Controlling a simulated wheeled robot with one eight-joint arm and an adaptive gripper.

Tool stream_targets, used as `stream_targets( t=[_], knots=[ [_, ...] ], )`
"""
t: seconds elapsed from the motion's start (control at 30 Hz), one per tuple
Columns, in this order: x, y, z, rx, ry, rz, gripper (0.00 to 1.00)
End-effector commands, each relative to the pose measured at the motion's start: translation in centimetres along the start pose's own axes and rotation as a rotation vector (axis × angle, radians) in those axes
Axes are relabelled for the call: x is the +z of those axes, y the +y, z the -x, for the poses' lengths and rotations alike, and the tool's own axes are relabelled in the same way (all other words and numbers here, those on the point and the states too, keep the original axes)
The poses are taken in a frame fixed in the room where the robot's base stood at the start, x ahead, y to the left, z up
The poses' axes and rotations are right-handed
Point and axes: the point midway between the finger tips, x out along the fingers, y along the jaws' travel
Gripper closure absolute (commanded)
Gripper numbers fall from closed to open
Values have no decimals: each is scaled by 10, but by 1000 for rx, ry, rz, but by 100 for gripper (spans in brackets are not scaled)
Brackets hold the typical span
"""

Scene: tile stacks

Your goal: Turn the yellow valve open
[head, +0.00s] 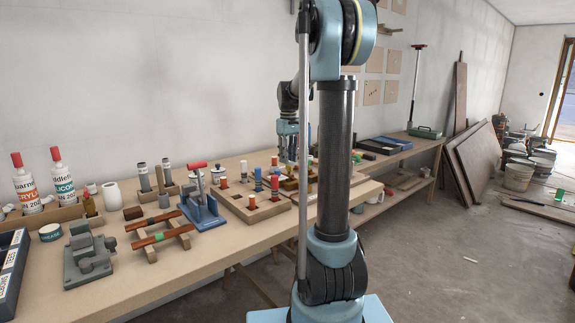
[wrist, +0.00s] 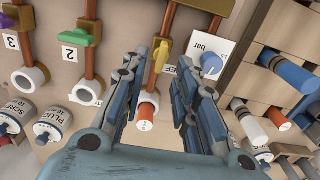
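The yellow valve (wrist: 162,52) shows in the wrist view as a thin yellow handle on a brown pipe. The pipe ends below in a white collar with an orange plug (wrist: 147,112). My gripper (wrist: 164,62) is open, with one finger on each side of the yellow handle. Nothing appears to be held, and I cannot tell whether a finger touches the handle. In the head view my gripper (head: 288,127) is low over the back of the workbench, and I cannot make out the yellow valve there.
A green valve (wrist: 88,30) stands left of the yellow one, by a tag marked 2. A wooden rack (wrist: 265,85) stands further right. The workbench (head: 130,285) holds many tools.

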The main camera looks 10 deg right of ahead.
Motion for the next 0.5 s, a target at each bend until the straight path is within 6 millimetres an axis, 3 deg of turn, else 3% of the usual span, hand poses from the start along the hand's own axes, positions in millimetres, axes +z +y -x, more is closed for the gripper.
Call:
stream_targets(
  t=[0.3,0.5],
  knots=[
    [-1,0,58,0,0,0,72],
    [-1,0,80,0,0,1,72]
  ],
)
